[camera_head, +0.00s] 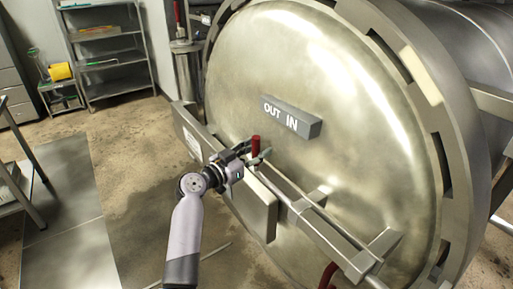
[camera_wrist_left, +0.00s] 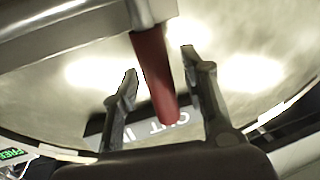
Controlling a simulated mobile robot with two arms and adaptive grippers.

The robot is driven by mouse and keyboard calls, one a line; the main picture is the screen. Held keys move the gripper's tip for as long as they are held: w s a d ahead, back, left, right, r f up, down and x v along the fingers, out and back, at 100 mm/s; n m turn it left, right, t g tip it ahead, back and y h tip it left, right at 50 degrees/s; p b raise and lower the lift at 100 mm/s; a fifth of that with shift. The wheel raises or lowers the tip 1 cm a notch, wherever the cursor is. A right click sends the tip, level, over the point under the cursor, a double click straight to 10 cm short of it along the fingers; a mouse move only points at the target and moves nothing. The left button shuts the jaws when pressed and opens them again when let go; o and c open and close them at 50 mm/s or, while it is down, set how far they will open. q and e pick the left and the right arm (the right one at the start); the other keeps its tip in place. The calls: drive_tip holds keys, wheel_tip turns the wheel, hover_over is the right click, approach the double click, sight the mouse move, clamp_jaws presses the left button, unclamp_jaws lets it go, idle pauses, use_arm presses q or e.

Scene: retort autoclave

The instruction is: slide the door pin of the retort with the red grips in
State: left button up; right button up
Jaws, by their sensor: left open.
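The retort's round metal door (camera_head: 290,90) fills the right half of the head view, with an "OUT IN" label block (camera_head: 291,116) on its face. The door pin is a metal rod (camera_head: 312,213) running along a bar across the door. One red grip (camera_head: 256,146) stands up at the rod's upper left end; another red grip (camera_head: 327,275) shows at the bottom edge. My left gripper (camera_head: 258,153) is open at the upper grip. In the left wrist view the red grip (camera_wrist_left: 153,75) lies between the two open fingers (camera_wrist_left: 158,68), apart from both. My right gripper is out of view.
A metal plate (camera_head: 253,205) and brackets on the bar lie close to my left gripper. A grey cylinder (camera_head: 187,75) stands behind the door's left side. Shelves (camera_head: 105,60) are at the back left. The floor at left is mostly clear.

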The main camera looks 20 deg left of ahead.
use_arm(q)
drive_tip(key=shift+c, duration=0.4)
clamp_jaws()
idle(0.5)
